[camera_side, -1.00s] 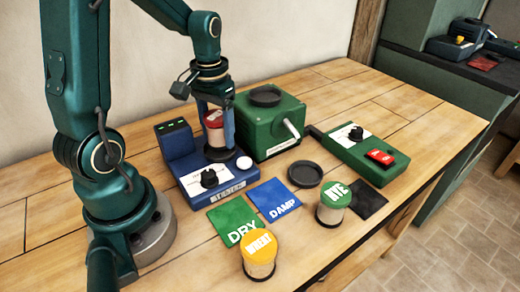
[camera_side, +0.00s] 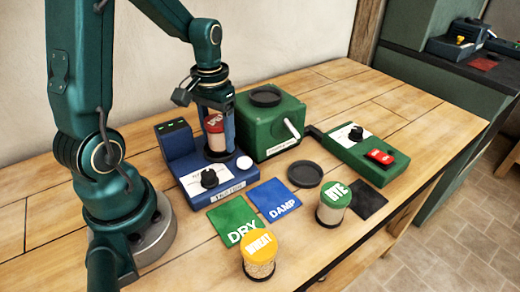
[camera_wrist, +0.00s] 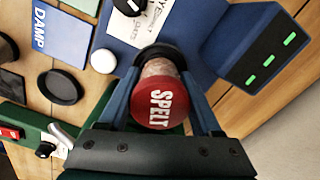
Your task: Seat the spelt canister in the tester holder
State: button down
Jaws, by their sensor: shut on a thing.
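The spelt canister, with a red lid (camera_side: 214,122) and a pale grainy body, is upright between the fingers of my gripper (camera_side: 216,135), which is shut on it. The lettered lid also faces the camera in the wrist view (camera_wrist: 160,104). The canister is over the dark round holder (camera_wrist: 158,50) of the blue tester (camera_side: 222,183), lined up with it. Its base is at the holder's rim or inside it; the fingers hide how deep. The tester has a black knob, a white button and green lights.
A green machine with a crank (camera_side: 270,125) stands close to the right of my gripper. A wheat canister (camera_side: 258,256) and a rye canister (camera_side: 333,205) stand in front, near the green DRY mat (camera_side: 234,219) and blue DAMP mat (camera_side: 281,199). A black dish (camera_side: 305,174) lies beyond.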

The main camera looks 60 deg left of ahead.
aim_at(218, 121)
jog(key=shift+f, duration=0.15)
jog(key=shift+c, duration=1.8)
grip_release()
jog(key=shift+r, duration=5.45)
jog(key=shift+w+d+r, duration=0.1)
jog(key=shift+d, duration=0.15)
jog(key=s+d+m+t, duration=0.4)
jog(key=s+d+t, duration=0.1)
jog(key=d, duration=0.6)
jog(key=shift+s+d+m+t, duration=0.3)
jog(key=shift+s, duration=0.35)
